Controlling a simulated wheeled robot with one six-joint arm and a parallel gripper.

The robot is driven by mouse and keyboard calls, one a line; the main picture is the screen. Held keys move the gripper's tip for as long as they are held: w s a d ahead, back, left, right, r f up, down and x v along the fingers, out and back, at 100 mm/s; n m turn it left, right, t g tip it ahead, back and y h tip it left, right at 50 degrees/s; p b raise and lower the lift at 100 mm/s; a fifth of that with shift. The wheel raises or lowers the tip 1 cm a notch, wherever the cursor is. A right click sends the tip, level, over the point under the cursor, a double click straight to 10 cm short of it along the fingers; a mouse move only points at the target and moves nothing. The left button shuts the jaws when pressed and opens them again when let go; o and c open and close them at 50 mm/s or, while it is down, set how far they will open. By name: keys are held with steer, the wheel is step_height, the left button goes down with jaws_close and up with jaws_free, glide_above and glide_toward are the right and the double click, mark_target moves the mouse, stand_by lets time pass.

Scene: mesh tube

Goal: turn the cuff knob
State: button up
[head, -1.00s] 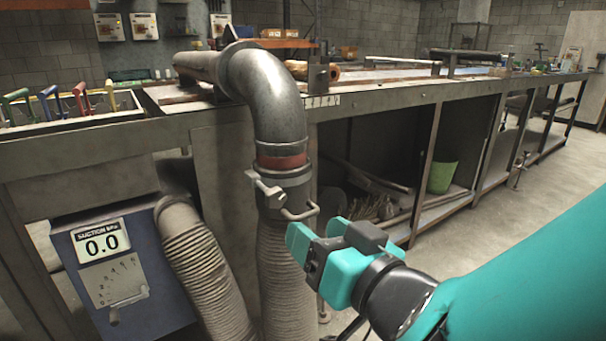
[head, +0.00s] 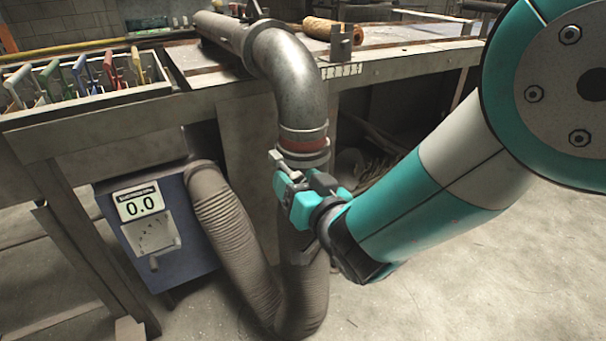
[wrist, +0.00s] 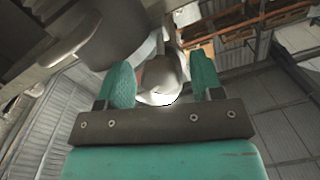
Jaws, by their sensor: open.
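The metal elbow pipe ends in a cuff (head: 304,158) with a red-brown band above it, at the bench's front edge in the head view. My gripper (head: 284,182) is right at the cuff, and its teal fingers and body cover most of the cuff's lower front. In the wrist view my gripper (wrist: 162,72) is open, with one finger on each side of a pale rounded knob (wrist: 160,82). The knob sits between the fingers; I cannot tell whether either finger touches it. In the head view the knob is mostly hidden behind my gripper.
A ribbed hose (head: 235,240) bends from the blue suction box (head: 150,225), which reads 0.0, down to the floor and up towards the cuff. The bench edge (head: 400,75) runs behind the pipe. A rack of coloured-handled tools (head: 90,80) stands at left. Floor at right is clear.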

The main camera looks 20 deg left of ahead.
steer(key=c, duration=0.9)
steer(key=n, duration=0.5)
steer(key=n+p, duration=0.2)
steer(key=n, duration=0.3)
steer(key=shift+r, duration=0.1)
steer(key=n+p, duration=0.2)
steer(key=n, duration=0.3)
steer(key=shift+s+n, duration=0.1)
steer(key=shift+n, duration=0.3)
steer(key=shift+n+p, duration=0.85)
steer(key=shift+n, duration=1.45)
